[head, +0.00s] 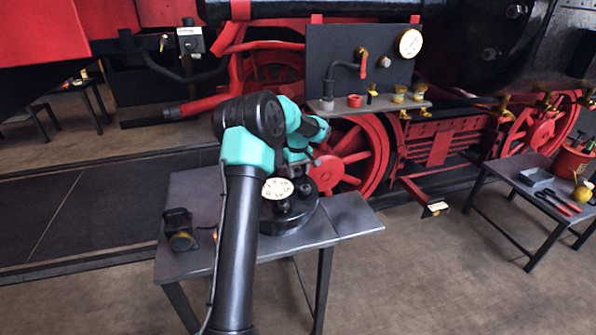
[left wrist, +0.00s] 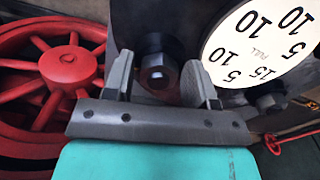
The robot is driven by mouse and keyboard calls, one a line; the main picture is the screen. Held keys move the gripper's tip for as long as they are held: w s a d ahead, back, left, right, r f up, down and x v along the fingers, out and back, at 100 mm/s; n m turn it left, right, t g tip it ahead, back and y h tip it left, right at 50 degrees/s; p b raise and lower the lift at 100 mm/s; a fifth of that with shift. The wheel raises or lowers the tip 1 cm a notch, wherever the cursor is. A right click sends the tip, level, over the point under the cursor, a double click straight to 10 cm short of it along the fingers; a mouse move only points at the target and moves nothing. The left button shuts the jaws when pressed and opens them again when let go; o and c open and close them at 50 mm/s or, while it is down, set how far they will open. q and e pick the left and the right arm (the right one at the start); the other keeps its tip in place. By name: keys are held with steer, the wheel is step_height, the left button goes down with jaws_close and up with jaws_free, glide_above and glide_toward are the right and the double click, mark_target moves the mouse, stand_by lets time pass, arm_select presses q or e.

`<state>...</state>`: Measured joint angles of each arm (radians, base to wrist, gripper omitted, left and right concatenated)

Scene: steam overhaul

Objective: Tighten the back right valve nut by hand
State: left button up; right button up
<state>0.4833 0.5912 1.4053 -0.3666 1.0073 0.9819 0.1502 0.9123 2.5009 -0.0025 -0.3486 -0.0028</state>
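A black round valve body (head: 312,212) stands on a small grey table. It bears a cream dial (head: 277,189) with black numbers, which also shows large in the left wrist view (left wrist: 262,42). My left gripper (head: 303,160) is over the far side of the valve body, partly hidden by my own arm. In the left wrist view my left gripper (left wrist: 163,84) has its fingers apart. A dark hex nut (left wrist: 157,72) on a stud lies between the fingers, with a narrow gap visible on each side. My right gripper is not in view.
The grey table (head: 352,216) also holds a dark lamp-like object (head: 180,230) at its left. A black panel with a gauge (head: 410,43) stands behind, near red locomotive wheels. A second table at right holds a grey tray (head: 536,178) and tools. Floor between the tables is clear.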

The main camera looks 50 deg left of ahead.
arm_select(q)
steer(key=c, duration=0.7)
steer(key=shift+o, duration=0.2)
steer(key=shift+m, duration=0.5)
steer(key=m, duration=0.6)
steer(key=shift+s+a, duration=0.15)
steer(key=m, duration=0.3)
steer(key=shift+a+m, duration=0.1)
steer(key=shift+m, duration=0.2)
steer(key=shift+a+m, duration=0.15)
steer(key=shift+m, duration=1.65)
steer(key=o, duration=0.9)
steer(key=shift+s, duration=0.1)
